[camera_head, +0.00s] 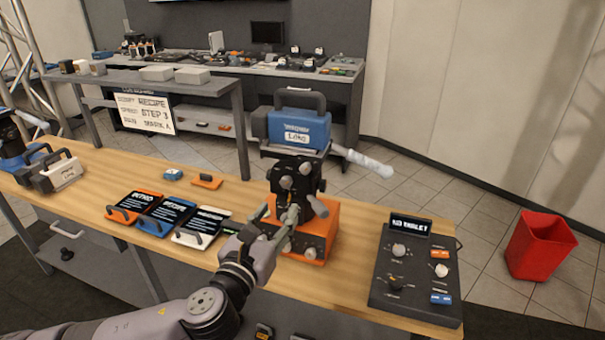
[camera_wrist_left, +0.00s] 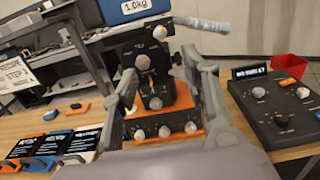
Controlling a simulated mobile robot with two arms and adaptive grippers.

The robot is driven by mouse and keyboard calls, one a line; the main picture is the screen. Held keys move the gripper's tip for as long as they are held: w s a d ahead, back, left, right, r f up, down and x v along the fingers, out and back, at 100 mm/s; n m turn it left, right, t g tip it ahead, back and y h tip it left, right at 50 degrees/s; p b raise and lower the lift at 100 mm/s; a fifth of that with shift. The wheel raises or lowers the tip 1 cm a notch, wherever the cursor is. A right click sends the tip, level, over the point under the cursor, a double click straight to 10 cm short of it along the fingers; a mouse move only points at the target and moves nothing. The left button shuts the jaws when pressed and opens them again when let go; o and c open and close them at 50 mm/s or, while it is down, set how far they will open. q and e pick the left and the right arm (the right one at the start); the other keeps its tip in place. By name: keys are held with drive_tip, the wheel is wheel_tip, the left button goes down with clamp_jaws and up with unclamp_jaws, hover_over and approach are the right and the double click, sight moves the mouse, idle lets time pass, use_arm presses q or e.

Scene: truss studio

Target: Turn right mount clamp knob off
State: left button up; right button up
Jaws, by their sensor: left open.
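The mount (camera_head: 320,240) is an orange base with a black clamp body (camera_head: 296,178) on the wooden table, carrying a blue handled block (camera_head: 298,130). In the left wrist view the clamp body (camera_wrist_left: 152,62) shows grey knobs on its front, and one clamp knob (camera_wrist_left: 177,59) sits on its right side. A row of grey knobs (camera_wrist_left: 164,131) lines the orange base. My left gripper (camera_head: 280,215) is open in front of the mount. Its fingers, also in the left wrist view (camera_wrist_left: 167,80), stand either side of the clamp body; contact cannot be told. My right gripper is not in view.
A dark control panel (camera_head: 415,275) with knobs stands to the right. Several cards with handles (camera_head: 165,217) lie left of the mount. A grey-handled block (camera_head: 60,172) is at the far left. A grey-white rod (camera_head: 362,160) sticks out right behind the clamp. A red bin (camera_head: 540,245) stands on the floor.

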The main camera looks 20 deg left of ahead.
sight(304, 172)
use_arm(q)
drive_tip(key=w+p, duration=0.1)
drive_tip(key=w, duration=0.4)
drive_tip(key=w+p, duration=0.1)
drive_tip(key=w, duration=1)
drive_tip(key=shift+w+d+p, duration=0.1)
drive_tip(key=shift+d+p, duration=0.25)
drive_tip(key=shift+p, duration=0.05)
drive_tip(key=shift+c, duration=0.2)
clamp_jaws()
